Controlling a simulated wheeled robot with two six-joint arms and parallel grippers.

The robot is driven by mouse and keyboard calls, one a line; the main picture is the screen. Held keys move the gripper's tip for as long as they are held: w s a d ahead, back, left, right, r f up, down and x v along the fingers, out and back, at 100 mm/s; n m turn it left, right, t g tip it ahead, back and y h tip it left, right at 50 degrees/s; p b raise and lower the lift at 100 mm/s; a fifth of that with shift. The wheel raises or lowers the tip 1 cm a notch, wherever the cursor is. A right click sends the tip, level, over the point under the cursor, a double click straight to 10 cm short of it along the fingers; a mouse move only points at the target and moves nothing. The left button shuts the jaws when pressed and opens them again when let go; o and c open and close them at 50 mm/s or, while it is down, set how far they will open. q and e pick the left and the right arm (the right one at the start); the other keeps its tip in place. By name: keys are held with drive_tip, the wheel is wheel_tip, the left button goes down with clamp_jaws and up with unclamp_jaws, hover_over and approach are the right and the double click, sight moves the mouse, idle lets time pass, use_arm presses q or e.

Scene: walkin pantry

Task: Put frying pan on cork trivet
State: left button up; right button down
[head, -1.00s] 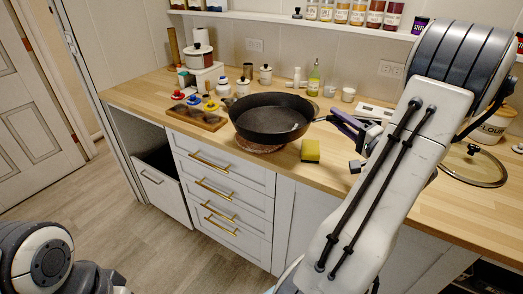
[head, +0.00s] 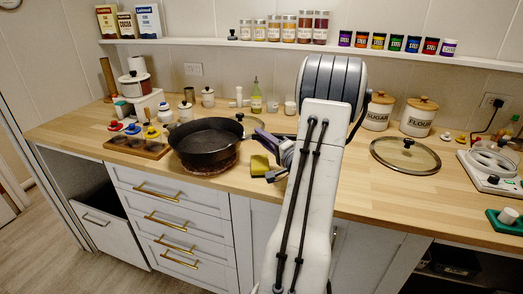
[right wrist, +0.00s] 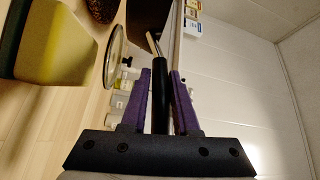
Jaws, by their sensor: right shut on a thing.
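The black frying pan (head: 205,146) is at the middle left of the counter in the head view. The brown cork trivet (head: 213,171) shows under its front side; whether the pan touches it or hangs just above, I cannot tell. My right gripper (head: 272,142) is at the pan's right side, shut on its handle. In the right wrist view, the black handle (right wrist: 160,95) lies between the purple fingers of my right gripper (right wrist: 160,75). A piece of the trivet (right wrist: 101,9) shows at the top there. My left gripper is not in view.
A yellow and dark sponge (head: 260,165) lies close to the right of the pan. A wooden tray (head: 138,146) with colored-topped pieces stands left of it. A glass lid (head: 405,155) lies farther right. Jars and bottles line the back.

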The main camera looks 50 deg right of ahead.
drive_tip(key=shift+f, duration=1.9)
drive_tip(key=c, duration=1)
unclamp_jaws()
drive_tip(key=shift+f, duration=0.1)
drive_tip(key=shift+o, duration=0.2)
drive_tip(key=b+v, duration=0.1)
drive_tip(key=v, duration=1.1)
